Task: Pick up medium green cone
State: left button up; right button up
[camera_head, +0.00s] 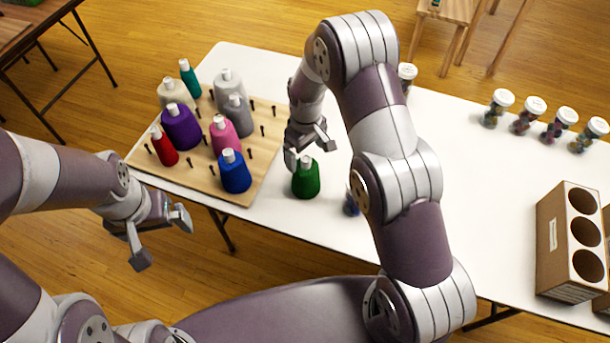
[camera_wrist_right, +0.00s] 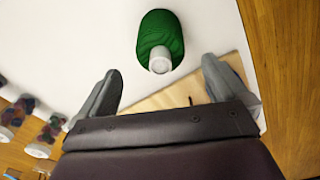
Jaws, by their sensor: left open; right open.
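The green cone (camera_head: 306,180) of thread with a pale top stands upright on the white table, just off the right edge of the pegboard. It also shows in the right wrist view (camera_wrist_right: 160,40), ahead of the fingers and roughly between them. My right gripper (camera_head: 308,150) is open and empty, just above and behind the cone in the head view. I cannot tell from the pictures whether a finger touches the cone. My left gripper (camera_head: 160,238) is open and empty, off the table's front left edge.
A wooden pegboard (camera_head: 262,150) holds several cones: purple, red, pink, blue, grey, cream and teal. A cardboard box (camera_head: 560,245) with round holes stands at the right. Several white-lidded jars (camera_head: 528,115) line the back right. A small dark-blue item (camera_head: 350,204) is partly hidden by my right arm.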

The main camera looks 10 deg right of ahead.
aim_at(306, 165)
notch_tip(306, 165, down, 5)
jog(key=shift+s+f+p, duration=0.1)
jog(key=shift+f+p, duration=0.05)
jog(key=shift+p, duration=0.65)
jog(key=shift+f, duration=0.45)
jog(key=c, duration=1.5)
jog(key=shift+r, duration=0.15)
